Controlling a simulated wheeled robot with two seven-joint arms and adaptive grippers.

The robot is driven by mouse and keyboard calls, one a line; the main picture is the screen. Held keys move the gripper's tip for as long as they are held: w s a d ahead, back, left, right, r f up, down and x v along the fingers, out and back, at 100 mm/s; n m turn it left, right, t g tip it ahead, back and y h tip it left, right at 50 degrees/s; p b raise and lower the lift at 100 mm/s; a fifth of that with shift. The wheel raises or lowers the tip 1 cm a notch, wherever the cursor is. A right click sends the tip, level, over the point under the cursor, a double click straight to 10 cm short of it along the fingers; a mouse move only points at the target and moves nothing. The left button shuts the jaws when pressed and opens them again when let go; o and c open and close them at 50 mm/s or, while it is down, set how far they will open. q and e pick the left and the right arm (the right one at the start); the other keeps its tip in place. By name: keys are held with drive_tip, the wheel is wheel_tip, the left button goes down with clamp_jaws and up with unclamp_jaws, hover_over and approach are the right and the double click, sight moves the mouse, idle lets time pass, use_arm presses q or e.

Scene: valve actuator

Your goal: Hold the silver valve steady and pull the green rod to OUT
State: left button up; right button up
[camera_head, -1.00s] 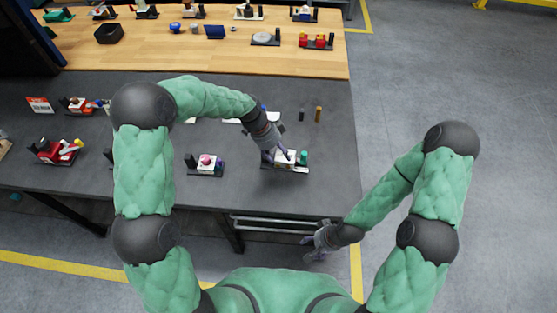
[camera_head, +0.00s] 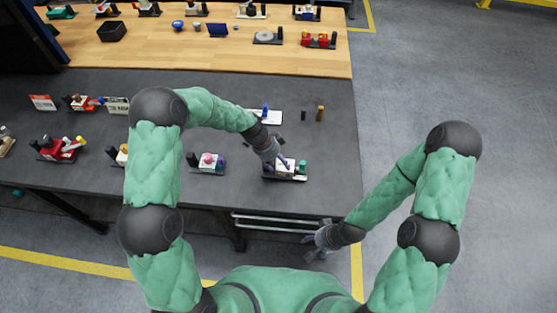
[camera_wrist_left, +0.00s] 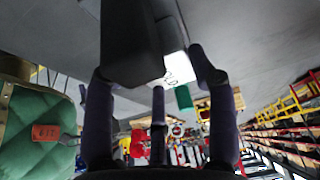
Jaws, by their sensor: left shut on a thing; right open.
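The silver valve (camera_head: 283,170) is a pale block on a dark base near the front edge of the grey table. Its green rod (camera_head: 302,166) stands at its right side. My left gripper (camera_head: 282,161) reaches it from above and is shut on the valve unit. In the left wrist view the fingers (camera_wrist_left: 160,75) lie either side of a black block, with the pale, lettered block (camera_wrist_left: 177,68) and the green rod (camera_wrist_left: 183,97) beside it. The exact contact is partly hidden. My right gripper (camera_head: 318,242) is open and empty, low, off the table's front edge.
A similar unit with a pink knob (camera_head: 208,160) stands to the left on the grey table (camera_head: 250,190). A brown cylinder (camera_head: 320,113) and a small dark cylinder (camera_head: 303,115) stand behind. The wooden surface (camera_head: 200,55) at the back holds several units. The grey table's right end is clear.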

use_arm(q)
drive_tip(key=shift+f, duration=0.5)
idle(1.2)
